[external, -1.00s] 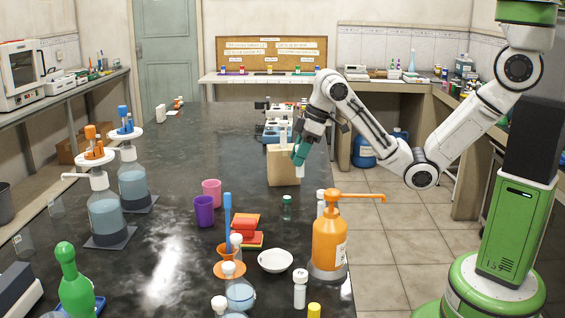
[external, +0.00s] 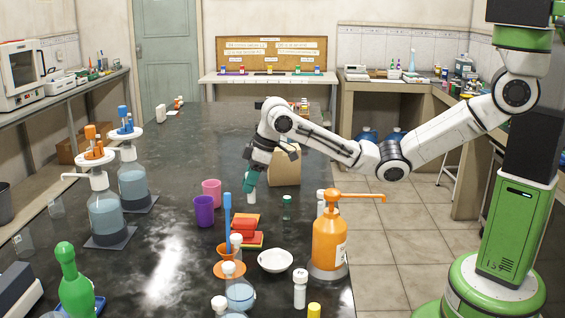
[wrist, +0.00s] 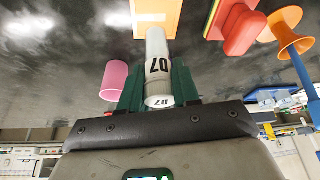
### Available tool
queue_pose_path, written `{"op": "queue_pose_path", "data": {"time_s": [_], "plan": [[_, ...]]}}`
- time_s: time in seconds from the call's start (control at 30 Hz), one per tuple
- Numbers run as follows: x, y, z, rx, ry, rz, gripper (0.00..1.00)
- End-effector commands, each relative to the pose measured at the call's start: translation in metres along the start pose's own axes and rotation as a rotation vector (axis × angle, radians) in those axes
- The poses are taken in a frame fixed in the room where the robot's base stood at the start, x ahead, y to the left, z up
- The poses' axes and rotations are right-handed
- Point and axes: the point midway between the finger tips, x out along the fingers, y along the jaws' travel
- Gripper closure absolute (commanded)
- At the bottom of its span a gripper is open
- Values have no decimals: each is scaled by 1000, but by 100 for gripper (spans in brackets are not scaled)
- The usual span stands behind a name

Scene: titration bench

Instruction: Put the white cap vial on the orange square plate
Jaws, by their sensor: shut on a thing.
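My gripper (external: 249,181) points down over the bench, its green fingers shut on the white cap vial (wrist: 157,48), marked 07. The vial's lower end shows below the fingers in the external view (external: 251,198), a little above the plate's far edge in the picture. The orange square plate (wrist: 157,15) lies just beyond the vial's far end in the wrist view, partly cut off by the frame. In the external view the orange plate (external: 249,217) shows behind the red stack. The vial looks apart from the plate.
A red block stack (external: 240,230) lies close to the plate. A pink cup (external: 211,188) and a purple cup (external: 204,210) stand left of it. A white bowl (external: 275,261), an orange pump bottle (external: 329,242) and another white cap vial (external: 300,289) stand nearer the camera.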

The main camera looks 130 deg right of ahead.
Motion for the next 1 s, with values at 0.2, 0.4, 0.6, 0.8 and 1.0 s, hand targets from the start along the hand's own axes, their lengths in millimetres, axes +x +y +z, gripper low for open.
{"op": "queue_pose_path", "data": {"time_s": [0.2, 0.4, 0.6, 0.8, 1.0], "plan": [[21, 1, -7, 0, 0, 0, 100], [40, 1, -4, 0, -4, 1, 100], [58, 1, 2, -1, -1, 1, 100], [58, 1, 2, -1, 0, 0, 100], [61, 1, 4, 0, 0, 0, 66]]}}
